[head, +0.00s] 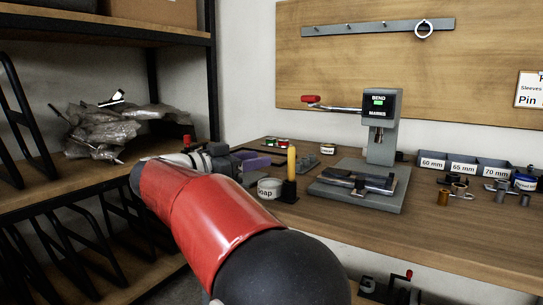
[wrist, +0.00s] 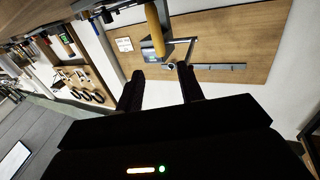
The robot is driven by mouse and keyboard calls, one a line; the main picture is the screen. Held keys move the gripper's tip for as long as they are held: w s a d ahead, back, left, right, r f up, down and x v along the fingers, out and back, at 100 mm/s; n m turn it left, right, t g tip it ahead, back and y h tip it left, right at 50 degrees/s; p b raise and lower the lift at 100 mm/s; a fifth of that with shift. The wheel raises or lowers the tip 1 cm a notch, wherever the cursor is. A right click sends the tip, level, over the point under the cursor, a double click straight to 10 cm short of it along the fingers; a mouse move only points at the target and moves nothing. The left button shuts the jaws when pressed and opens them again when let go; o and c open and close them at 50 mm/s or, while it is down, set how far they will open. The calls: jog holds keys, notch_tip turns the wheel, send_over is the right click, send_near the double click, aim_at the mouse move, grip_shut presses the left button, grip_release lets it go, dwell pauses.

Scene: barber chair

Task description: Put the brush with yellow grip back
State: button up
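The brush's yellow grip (head: 291,162) stands upright in a small black holder (head: 289,191) on the workbench, beside a round tin. Its lower end is hidden inside the holder. In the wrist view the yellow grip (wrist: 154,28) shows beyond the fingertips, near the top edge and roughly between the two fingers. My gripper (head: 222,155) is left of the brush in the head view, partly hidden by my own red arm. In the wrist view my gripper (wrist: 160,72) has its two black fingers spread apart, with nothing between them.
The round labelled tin (head: 269,189) sits just left of the holder. A grey press (head: 372,202) with a red-tipped lever stands to its right. Labelled bins (head: 463,168) and small parts are farther right. A shelf (head: 60,185) with plastic-wrapped items stands at left.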

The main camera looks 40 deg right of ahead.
jog(key=shift+a, duration=0.85)
jog(key=w+a+r+n+t+y, duration=0.5)
jog(key=n+t, duration=0.3)
jog(key=t, duration=0.7)
jog(key=s+a+f+n+t+y, duration=0.3)
jog(key=a+f+n+y, duration=0.4)
jog(key=a+y, duration=0.4)
jog(key=s+a+f+n+g+y, duration=0.4)
jog(key=s+f+g, duration=0.3)
jog(key=s+f, duration=0.6)
jog(key=s+d+f+m+g+h+p, duration=0.1)
jog(key=s+d+f+g+h, duration=0.1)
jog(key=s+f+g, duration=0.3)
jog(key=s+f, duration=0.4)
jog(key=f, duration=0.1)
jog(key=shift+s+d, duration=0.35)
